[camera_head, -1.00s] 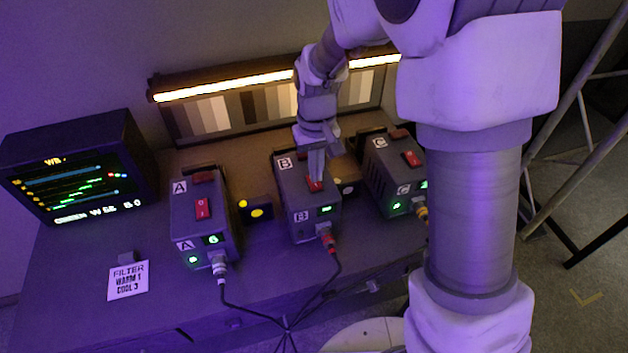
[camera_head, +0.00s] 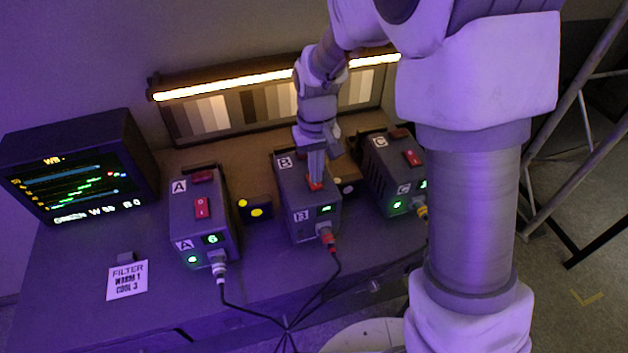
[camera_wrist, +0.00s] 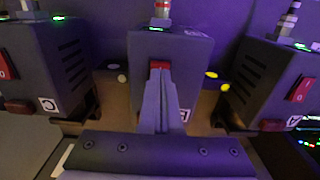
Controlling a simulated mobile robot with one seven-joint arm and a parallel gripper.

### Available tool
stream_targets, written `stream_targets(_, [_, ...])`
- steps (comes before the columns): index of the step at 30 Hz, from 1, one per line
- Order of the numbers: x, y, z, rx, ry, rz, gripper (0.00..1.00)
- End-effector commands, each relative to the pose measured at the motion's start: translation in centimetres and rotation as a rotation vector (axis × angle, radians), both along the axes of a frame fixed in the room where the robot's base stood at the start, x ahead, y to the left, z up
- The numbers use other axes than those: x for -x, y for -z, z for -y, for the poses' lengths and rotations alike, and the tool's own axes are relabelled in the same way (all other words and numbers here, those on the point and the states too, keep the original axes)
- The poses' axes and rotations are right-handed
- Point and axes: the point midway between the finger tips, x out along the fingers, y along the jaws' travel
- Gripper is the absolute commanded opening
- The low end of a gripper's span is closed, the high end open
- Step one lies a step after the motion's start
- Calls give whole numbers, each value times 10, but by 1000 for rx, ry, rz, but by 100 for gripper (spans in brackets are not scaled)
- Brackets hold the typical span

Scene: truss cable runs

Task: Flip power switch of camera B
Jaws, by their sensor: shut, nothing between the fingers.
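Camera B (camera_head: 307,215) is a grey box standing between cameras A and C. Its red power switch (camera_head: 315,186) is on the top face, mostly hidden by my gripper (camera_head: 316,178). My gripper is shut and points down, with its tips at or on the switch. In the wrist view the shut fingers (camera_wrist: 160,80) reach the red switch (camera_wrist: 159,66) on camera B (camera_wrist: 190,50). I cannot tell whether the tips press on it or which way the rocker sits. A green display (camera_head: 326,209) is lit on camera B's front.
Camera A (camera_head: 205,235) stands to the left and camera C (camera_head: 385,180) close to the right, each with a red switch. Cables run from the fronts. A monitor (camera_head: 75,170) and a filter card (camera_head: 128,279) are at left. A lit chart (camera_head: 270,105) stands behind.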

Motion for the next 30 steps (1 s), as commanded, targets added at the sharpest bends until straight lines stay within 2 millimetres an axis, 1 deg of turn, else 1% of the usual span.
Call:
stream_targets(26, [0,14,0,0,0,0,0])
stream_targets(30, [0,11,0,0,0,0,0])
